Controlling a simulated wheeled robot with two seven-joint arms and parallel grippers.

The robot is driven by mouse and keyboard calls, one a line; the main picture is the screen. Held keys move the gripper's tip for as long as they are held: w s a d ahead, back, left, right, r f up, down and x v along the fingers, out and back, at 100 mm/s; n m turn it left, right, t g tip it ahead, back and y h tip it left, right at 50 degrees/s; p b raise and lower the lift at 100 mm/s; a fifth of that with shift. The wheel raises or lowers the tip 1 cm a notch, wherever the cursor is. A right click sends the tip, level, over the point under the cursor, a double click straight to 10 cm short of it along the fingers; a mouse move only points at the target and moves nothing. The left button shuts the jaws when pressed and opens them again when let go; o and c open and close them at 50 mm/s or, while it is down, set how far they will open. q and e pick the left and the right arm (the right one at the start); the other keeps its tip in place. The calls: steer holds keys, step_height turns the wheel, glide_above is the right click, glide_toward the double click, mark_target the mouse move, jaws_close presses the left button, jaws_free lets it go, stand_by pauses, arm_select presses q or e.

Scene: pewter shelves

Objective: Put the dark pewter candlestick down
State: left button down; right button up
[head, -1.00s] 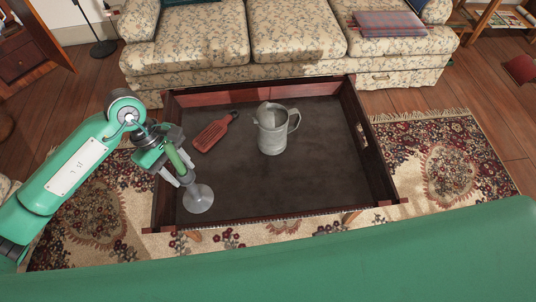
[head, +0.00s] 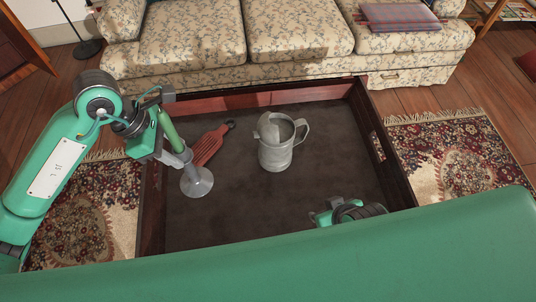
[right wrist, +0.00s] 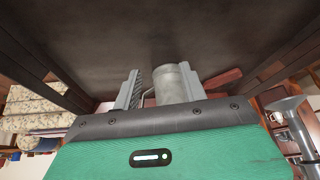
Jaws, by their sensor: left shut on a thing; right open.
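The grey metal candlestick (head: 197,182), with a wide round base and a green candle-like piece (head: 170,131) above, is upright or slightly tilted in the left part of the tray. My left gripper (head: 175,155) is shut on its stem. I cannot tell whether the base touches the tray floor. It also shows at the right of the right wrist view (right wrist: 288,106). My right gripper (head: 345,211) is open and empty over the tray's near right part; its two fingers show in the right wrist view (right wrist: 160,88).
A dark wooden tray table (head: 382,135) has raised walls. A pewter jug (head: 278,150) stands near its middle; it shows beyond my right fingers (right wrist: 172,82). A red slotted paddle (head: 209,146) lies just behind the candlestick. The floor between candlestick and right gripper is clear.

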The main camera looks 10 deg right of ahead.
mark_target(191, 176)
arm_select(q)
steer(key=shift+w+r, duration=0.1)
steer(key=shift+w, duration=0.3)
step_height(191, 176, down, 15)
steer(key=shift+b, duration=1)
step_height(191, 176, down, 5)
steer(key=shift+b, duration=0.3)
arm_select(e)
steer(key=w+a+t+y, duration=0.2)
steer(key=w+a+t, duration=0.1)
steer(key=w+a, duration=0.1)
steer(key=shift+a+f+n+t, duration=0.25)
steer(key=shift+a+n+t, duration=0.05)
steer(key=shift+a, duration=0.3)
arm_select(q)
steer(key=c, duration=0.8)
jaws_free()
arm_select(e)
steer(key=shift+a, duration=0.2)
